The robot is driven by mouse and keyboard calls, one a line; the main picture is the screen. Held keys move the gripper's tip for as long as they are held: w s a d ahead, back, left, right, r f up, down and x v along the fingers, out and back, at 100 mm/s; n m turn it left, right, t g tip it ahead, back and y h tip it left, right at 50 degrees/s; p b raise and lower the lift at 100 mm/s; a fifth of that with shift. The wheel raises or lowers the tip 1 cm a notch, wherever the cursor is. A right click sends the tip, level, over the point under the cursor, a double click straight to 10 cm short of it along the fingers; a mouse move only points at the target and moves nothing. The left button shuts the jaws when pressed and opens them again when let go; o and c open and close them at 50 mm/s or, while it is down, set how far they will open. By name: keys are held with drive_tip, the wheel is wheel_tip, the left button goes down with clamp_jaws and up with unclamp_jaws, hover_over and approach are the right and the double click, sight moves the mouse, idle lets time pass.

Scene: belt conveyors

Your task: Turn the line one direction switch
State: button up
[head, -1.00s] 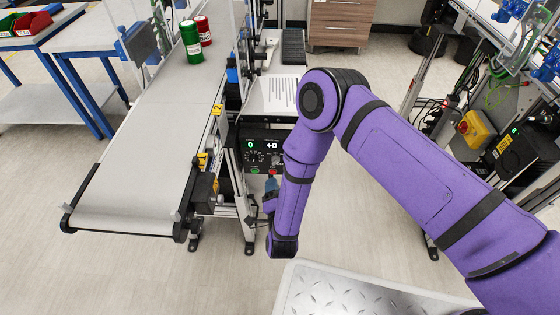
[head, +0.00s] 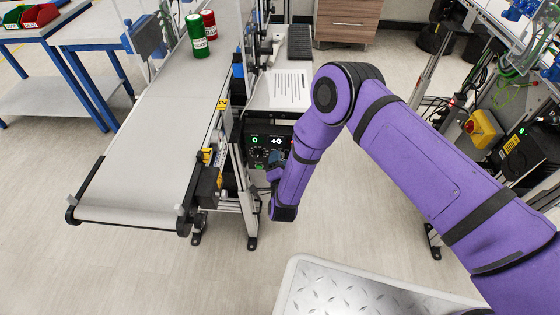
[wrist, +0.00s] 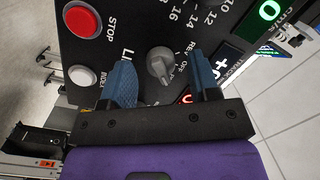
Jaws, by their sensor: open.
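The control panel (head: 256,147) is a dark box beside the belt conveyor, with green digits lit, partly hidden by my arm. In the wrist view, a grey rotary switch (wrist: 160,66) sits on the panel, with small lettering including "OFF" beside it. My gripper (wrist: 165,80) is open, its two blue fingers on either side of the switch knob with space around it. I cannot tell whether a finger touches the knob. In the head view my gripper (head: 274,172) is at the panel front, mostly hidden by my forearm.
A red STOP button (wrist: 83,21) and a white button (wrist: 83,76) are left of the switch. Lit displays (wrist: 268,10) are at right. The conveyor belt (head: 150,150) carries a green can (head: 196,35) and a red can (head: 209,25). Open floor lies in front.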

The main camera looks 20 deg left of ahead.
drive_tip(key=shift+w, duration=0.1)
drive_tip(key=c, duration=0.9)
drive_tip(key=shift+n, duration=0.4)
drive_tip(key=n+h, duration=0.1)
drive_tip(key=n, duration=0.6)
drive_tip(key=n+h, duration=0.1)
drive_tip(key=n, duration=0.7)
drive_tip(key=shift+n+g, duration=0.3)
drive_tip(key=shift+g, duration=0.1)
